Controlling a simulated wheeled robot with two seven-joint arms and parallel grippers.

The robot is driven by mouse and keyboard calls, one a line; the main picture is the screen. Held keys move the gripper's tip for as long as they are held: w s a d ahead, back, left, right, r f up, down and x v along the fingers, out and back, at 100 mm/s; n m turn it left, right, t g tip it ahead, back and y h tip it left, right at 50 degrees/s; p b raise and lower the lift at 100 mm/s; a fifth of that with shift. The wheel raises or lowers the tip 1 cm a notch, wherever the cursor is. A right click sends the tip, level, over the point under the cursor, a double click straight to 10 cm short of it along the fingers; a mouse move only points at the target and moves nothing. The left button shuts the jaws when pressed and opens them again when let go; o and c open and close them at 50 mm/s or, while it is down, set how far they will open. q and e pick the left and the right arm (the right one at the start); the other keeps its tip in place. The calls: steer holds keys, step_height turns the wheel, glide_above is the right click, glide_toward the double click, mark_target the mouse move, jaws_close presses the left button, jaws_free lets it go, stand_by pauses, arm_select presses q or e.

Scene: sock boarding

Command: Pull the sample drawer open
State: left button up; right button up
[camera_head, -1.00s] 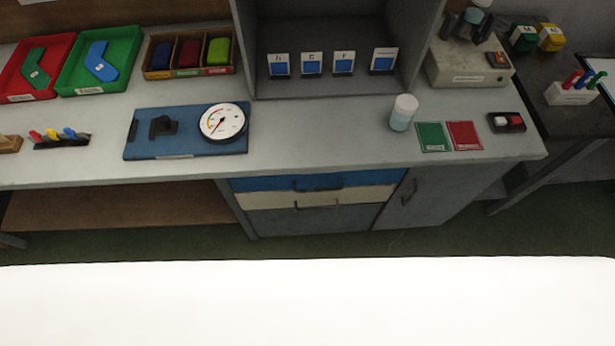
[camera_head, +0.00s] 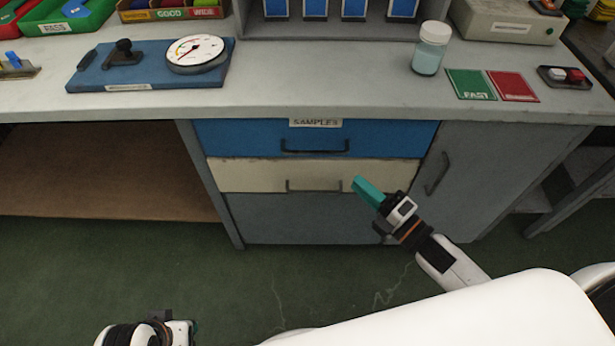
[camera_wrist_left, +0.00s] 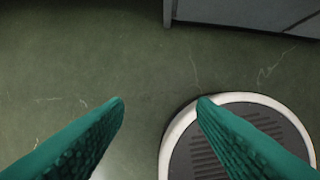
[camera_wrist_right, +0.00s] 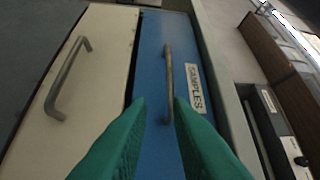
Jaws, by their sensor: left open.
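The sample drawer (camera_head: 230,139) is the blue top drawer with a SAMPLES label, closed under the bench. Its dark bar handle (camera_head: 315,150) also shows in the right wrist view (camera_wrist_right: 168,70). My right gripper (camera_head: 362,186) appears below and right of this handle in the head view, in front of the cream drawer. In the right wrist view its teal fingers (camera_wrist_right: 159,100) are partly open, with the handle's near end lined up between the tips; I see no clear contact. My left gripper (camera_wrist_left: 160,100) is open and empty above the floor; only its wrist shows at the head view's lower left.
The cream drawer (camera_head: 240,175) with its own handle is directly below, closed. A grey cupboard door (camera_head: 475,165) stands to the right. On the bench are a lidded jar (camera_head: 429,50), a gauge (camera_head: 195,52) on a blue board and two cards. An open bay lies left.

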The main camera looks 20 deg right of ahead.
mark_target(319, 152)
arm_select(q)
steer(key=shift+s+b+v, duration=0.25)
steer(key=shift+b+v, duration=0.15)
steer(key=shift+v, duration=0.65)
arm_select(e)
steer(key=shift+n+y, duration=0.4)
steer(key=shift+n, duration=0.1)
steer(key=shift+s+a+r+x, duration=0.1)
steer(key=shift+r+x, duration=0.05)
steer(key=shift+x, duration=1.9)
steer(key=shift+s+a+r+x, duration=0.1)
steer(key=shift+r+x, duration=0.05)
steer(key=shift+x, duration=1.95)
steer(key=shift+s+a+r+x, duration=0.1)
steer(key=shift+a+r+x, duration=0.05)
steer(key=shift+x, duration=1.9)
arm_select(q)
steer(key=shift+a, duration=0.1)
arm_select(e)
steer(key=shift+c, duration=0.6)
jaws_close()
